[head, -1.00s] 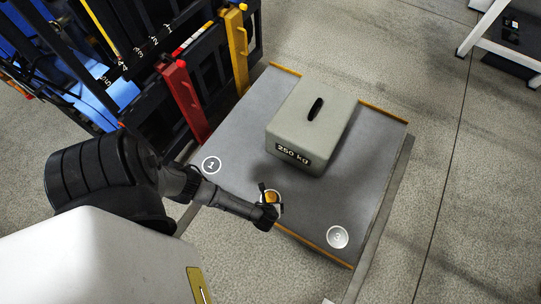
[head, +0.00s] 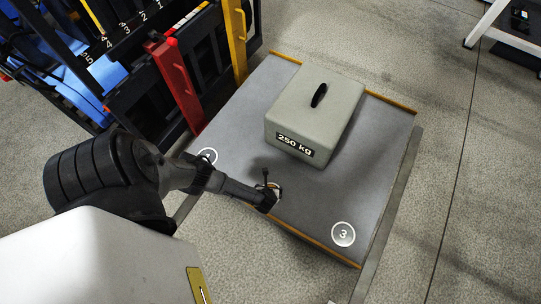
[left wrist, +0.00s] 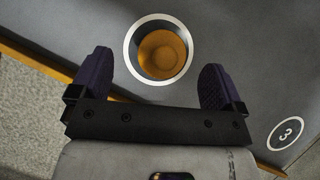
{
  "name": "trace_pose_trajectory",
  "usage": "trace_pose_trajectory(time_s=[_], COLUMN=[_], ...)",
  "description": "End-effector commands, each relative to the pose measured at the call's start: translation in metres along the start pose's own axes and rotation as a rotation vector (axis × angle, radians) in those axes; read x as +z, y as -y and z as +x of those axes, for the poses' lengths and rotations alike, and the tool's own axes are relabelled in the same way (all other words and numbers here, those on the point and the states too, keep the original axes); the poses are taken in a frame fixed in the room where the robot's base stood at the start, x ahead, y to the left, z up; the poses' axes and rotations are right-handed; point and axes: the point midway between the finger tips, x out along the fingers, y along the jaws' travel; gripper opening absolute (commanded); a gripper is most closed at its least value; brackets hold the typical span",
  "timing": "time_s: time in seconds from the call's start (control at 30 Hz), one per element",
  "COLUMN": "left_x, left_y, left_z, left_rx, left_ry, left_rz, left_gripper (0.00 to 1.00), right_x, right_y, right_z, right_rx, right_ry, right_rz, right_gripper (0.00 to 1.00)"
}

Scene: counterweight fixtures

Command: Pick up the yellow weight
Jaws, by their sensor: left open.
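The weight lies just ahead, between the lines of the fingers; I see no contact. In the head view my left gripper (head: 269,190) is over the platform's near edge, between the circles marked 1 and 3, and mostly hides the weight. My right gripper is not in view.
A big grey block marked 250 kg (head: 314,116) stands on the platform behind my left gripper. Circle 3 (head: 343,234) is bare. Red (head: 174,85) and yellow (head: 235,42) uprights stand at the platform's left. Open floor lies to the right.

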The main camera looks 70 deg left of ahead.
Motion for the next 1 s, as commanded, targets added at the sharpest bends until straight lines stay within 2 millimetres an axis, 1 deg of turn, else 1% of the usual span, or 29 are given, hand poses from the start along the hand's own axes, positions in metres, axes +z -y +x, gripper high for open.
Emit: trace_pose_trajectory(time_s=[0.17, 0.27, 0.47, 0.6, 0.7, 1.0], left_x=[0.000, -0.001, -0.005, -0.005, -0.005, -0.003], left_y=[0.000, 0.001, 0.004, 0.006, 0.006, 0.006], left_z=[0.004, 0.009, 0.029, 0.045, 0.053, 0.053], left_rx=[0.001, 0.001, 0.001, 0.001, 0.000, 0.000], left_ry=[0.000, 0.001, 0.001, 0.001, 0.001, 0.000], left_rz=[0.000, 0.000, 0.000, -0.001, 0.000, 0.000], left_gripper=[0.94, 0.94, 0.94, 0.94, 0.94, 0.94], right_x=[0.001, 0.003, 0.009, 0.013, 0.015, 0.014], right_y=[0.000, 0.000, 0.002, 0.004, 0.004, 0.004], right_z=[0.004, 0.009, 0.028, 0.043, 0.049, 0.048], right_rx=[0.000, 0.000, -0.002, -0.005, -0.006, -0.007], right_ry=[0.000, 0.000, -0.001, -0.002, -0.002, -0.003], right_rz=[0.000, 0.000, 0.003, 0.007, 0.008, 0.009], right_gripper=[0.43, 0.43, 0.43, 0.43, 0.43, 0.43])
